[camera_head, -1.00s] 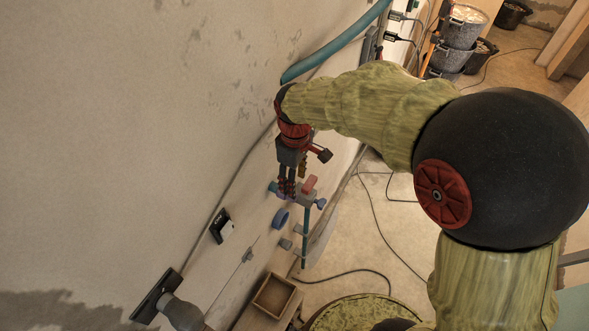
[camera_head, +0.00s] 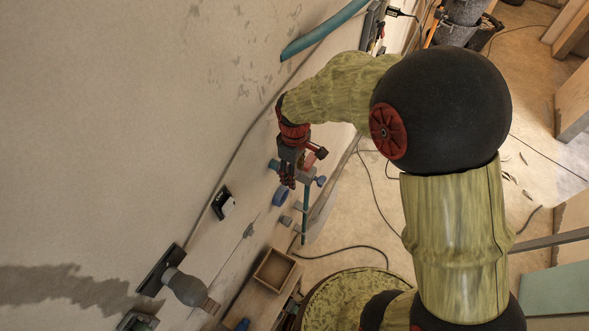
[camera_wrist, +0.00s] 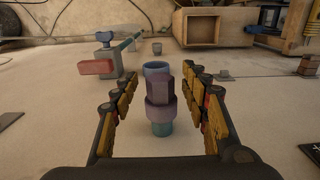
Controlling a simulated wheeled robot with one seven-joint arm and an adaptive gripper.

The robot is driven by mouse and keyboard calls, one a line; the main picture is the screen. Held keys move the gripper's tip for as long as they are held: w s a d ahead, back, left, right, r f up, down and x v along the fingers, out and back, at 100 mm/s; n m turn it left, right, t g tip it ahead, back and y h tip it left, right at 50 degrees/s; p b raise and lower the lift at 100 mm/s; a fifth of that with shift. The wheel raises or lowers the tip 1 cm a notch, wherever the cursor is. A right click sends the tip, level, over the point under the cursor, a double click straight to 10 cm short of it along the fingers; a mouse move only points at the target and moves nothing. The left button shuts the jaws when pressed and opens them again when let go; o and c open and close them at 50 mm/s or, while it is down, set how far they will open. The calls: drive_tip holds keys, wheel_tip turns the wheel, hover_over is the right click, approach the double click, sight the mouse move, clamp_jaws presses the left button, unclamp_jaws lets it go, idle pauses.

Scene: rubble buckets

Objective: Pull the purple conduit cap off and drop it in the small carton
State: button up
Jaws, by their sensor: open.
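The purple conduit cap (camera_wrist: 161,97) shows in the wrist view as an upright stepped fitting with a hexagonal collar and a paler blue upper end. Teal pipe (camera_wrist: 162,129) shows at its lower end. My gripper (camera_wrist: 161,88) is open, with one finger on each side of the cap and a visible gap on both sides. In the head view my gripper (camera_head: 287,180) is at the wall pipework and mostly hides the cap. The small carton (camera_head: 273,270) is an open brown box below the pipework; it also shows in the wrist view (camera_wrist: 188,29), top centre-right.
A small grey cup-like piece (camera_wrist: 157,48) lies beyond the cap. A blue ring (camera_head: 280,197) sits just below my fingers in the head view. A dark-faced trowel-like tool (camera_head: 160,270) is at lower left.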

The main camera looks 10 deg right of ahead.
drive_tip(key=shift+c, duration=0.8)
clamp_jaws()
